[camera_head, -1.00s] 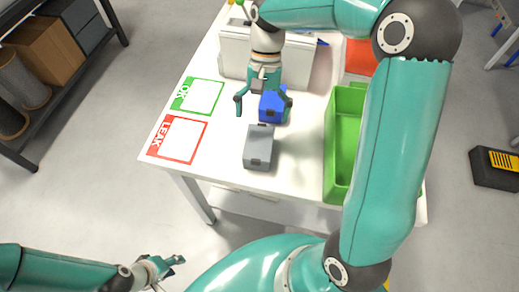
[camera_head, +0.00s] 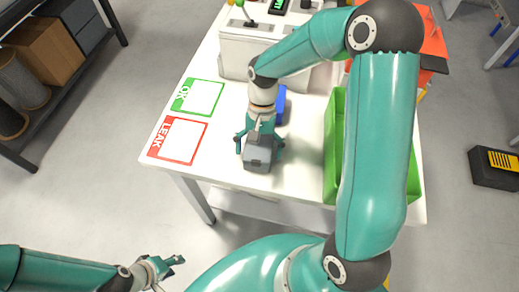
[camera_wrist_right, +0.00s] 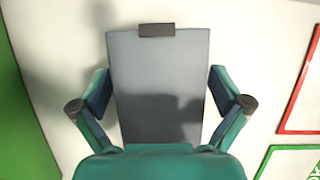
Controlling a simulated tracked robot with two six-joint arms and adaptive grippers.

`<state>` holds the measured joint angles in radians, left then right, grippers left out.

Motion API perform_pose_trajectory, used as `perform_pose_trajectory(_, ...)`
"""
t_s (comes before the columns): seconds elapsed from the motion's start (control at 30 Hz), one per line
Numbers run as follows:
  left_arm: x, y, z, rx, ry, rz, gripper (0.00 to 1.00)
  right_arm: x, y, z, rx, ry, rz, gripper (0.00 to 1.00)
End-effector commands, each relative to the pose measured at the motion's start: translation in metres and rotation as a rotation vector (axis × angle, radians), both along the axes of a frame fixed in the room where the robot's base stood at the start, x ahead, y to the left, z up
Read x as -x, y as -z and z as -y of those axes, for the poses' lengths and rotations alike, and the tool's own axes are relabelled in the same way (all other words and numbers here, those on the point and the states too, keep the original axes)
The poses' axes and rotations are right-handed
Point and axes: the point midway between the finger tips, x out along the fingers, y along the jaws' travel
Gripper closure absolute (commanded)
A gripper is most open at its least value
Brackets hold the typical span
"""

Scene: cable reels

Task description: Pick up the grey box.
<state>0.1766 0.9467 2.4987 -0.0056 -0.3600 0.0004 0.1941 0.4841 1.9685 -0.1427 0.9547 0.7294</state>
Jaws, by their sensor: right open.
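The grey box (camera_head: 257,156) sits on the white table near its front edge, with a dark latch on its front. In the right wrist view the box (camera_wrist_right: 158,80) lies between the fingers. My right gripper (camera_head: 260,148) is open around the box, one finger on each side. In the right wrist view gaps show between the fingers of the right gripper (camera_wrist_right: 160,106) and the box sides. My left gripper (camera_head: 172,263) is at the lower left, away from the table; its jaw state is too small to tell.
A blue box (camera_head: 281,105) stands just behind my right gripper, partly hidden. A green bin (camera_head: 333,150) is to the right, with a red bin (camera_head: 432,45) behind it. Green OK (camera_head: 200,97) and red LEAK (camera_head: 180,140) marked areas lie empty at left. A white case (camera_head: 238,52) stands at the back.

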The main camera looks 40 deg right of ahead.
Motion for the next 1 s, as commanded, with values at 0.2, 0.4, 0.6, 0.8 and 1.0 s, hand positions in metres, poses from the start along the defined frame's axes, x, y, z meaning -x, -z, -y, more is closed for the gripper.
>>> perform_pose_trajectory(0.2, 0.0, 0.0001, 0.0, 0.0, 0.0, 0.0, 0.6, -0.0002, 0.0001, 0.0002, 0.001, 0.0, 0.001, 0.07)
perform_pose_trajectory(0.4, 0.0, 0.0001, 0.0, 0.0, 0.0, 0.0, 0.6, -0.0003, -0.0001, 0.0002, 0.001, 0.0, 0.001, 0.4)
perform_pose_trajectory(0.6, 0.0, 0.0, 0.0, 0.0, 0.0, 0.0, 0.6, -0.0004, -0.0004, 0.0003, 0.001, 0.0, 0.001, 0.66)
perform_pose_trajectory(0.8, 0.0, 0.0, 0.0, 0.0, 0.0, 0.0, 0.6, -0.0006, -0.0009, 0.0001, 0.0, 0.0, 0.001, 0.66)
perform_pose_trajectory(1.0, 0.0, 0.0002, 0.0, 0.0, 0.0, 0.0, 0.6, -0.0013, -0.0088, 0.0, 0.001, 0.0, 0.004, 0.66)
